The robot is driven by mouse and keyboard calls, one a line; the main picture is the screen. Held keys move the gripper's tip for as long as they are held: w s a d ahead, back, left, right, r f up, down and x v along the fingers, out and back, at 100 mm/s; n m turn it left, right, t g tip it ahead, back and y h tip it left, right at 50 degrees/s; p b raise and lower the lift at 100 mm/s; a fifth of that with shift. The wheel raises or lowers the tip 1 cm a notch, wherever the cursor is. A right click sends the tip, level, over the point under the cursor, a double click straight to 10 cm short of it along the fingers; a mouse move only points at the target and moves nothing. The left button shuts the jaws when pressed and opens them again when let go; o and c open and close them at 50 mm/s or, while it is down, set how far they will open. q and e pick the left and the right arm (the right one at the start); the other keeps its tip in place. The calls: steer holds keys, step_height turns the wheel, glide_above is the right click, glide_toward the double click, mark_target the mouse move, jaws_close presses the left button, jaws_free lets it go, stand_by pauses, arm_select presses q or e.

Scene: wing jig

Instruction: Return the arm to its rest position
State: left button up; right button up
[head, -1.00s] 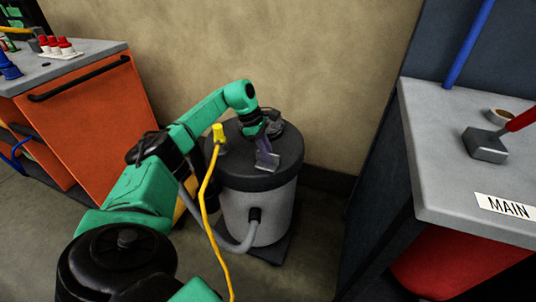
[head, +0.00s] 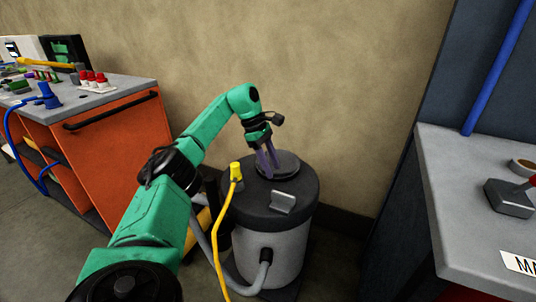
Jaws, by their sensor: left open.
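My left arm, green with black joints, reaches in from the lower left. Its left gripper (head: 267,162) hangs fingers down over the lid of a grey and black canister vacuum (head: 270,240). The jaws are open, and I see nothing between them. The fingertips are close to the round raised cap (head: 287,164) on the lid; I cannot tell if they touch it. A small grey latch (head: 283,202) sits on the lid's front. My right gripper is not in view.
An orange cabinet (head: 110,140) with red-capped items (head: 92,79) and a blue tool (head: 47,97) stands at left. A grey bench (head: 460,190) with a hammer (head: 508,198) stands at right. A yellow cable (head: 217,235) and a grey hose run beside the vacuum. The wall is behind.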

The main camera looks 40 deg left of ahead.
arm_select(q)
steer(key=v, duration=0.3)
steer(key=shift+a+r, duration=0.1)
steer(key=shift+r, duration=0.05)
stand_by(0.3)
